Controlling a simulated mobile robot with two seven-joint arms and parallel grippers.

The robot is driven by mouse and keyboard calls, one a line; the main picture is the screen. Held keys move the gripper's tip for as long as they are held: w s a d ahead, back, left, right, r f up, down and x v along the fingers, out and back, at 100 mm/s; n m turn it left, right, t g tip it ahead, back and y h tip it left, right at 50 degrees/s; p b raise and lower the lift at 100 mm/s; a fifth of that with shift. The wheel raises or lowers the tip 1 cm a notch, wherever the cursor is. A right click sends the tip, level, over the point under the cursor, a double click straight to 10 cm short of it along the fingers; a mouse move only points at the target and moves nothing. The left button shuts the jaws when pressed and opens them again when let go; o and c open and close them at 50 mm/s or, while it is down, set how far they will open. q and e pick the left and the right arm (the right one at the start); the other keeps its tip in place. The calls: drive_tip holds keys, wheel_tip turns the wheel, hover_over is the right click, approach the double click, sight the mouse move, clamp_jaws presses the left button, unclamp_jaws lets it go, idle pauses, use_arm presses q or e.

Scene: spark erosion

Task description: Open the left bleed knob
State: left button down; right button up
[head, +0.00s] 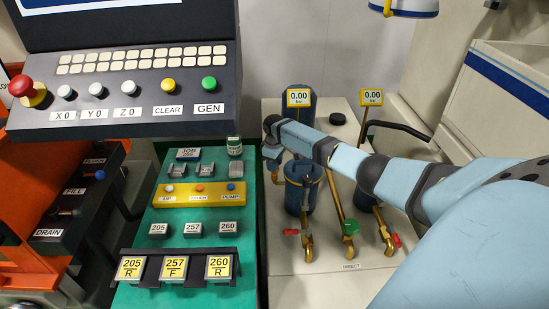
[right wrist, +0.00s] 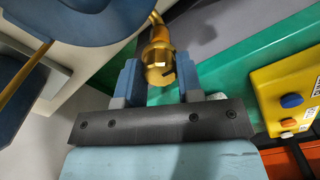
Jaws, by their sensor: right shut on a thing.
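My right arm reaches in from the right in the head view. Its gripper (head: 271,156) is beside the left blue filter housing (head: 303,190), at the left edge of the pale cabinet top. In the right wrist view, the two blue fingers (right wrist: 159,82) are shut on a brass knob (right wrist: 158,66) at the end of a thin brass pipe, one finger on each side. A small dark mark shows on the knob's side. In the head view the knob is hidden by the gripper. My left gripper is not in view.
Two yellow gauges, left (head: 299,98) and right (head: 372,97), both read 0.00 bar. Red-handled valves (head: 291,232) and a green-handled valve (head: 351,227) stand in front. The green bench with a yellow button box (head: 199,192) lies close to the left of the gripper.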

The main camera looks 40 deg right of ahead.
drive_tip(key=shift+n, duration=0.3)
drive_tip(key=o, duration=0.9)
drive_tip(key=shift+r, duration=0.15)
drive_tip(key=shift+r+b, duration=0.65)
drive_tip(key=shift+r, duration=6.15)
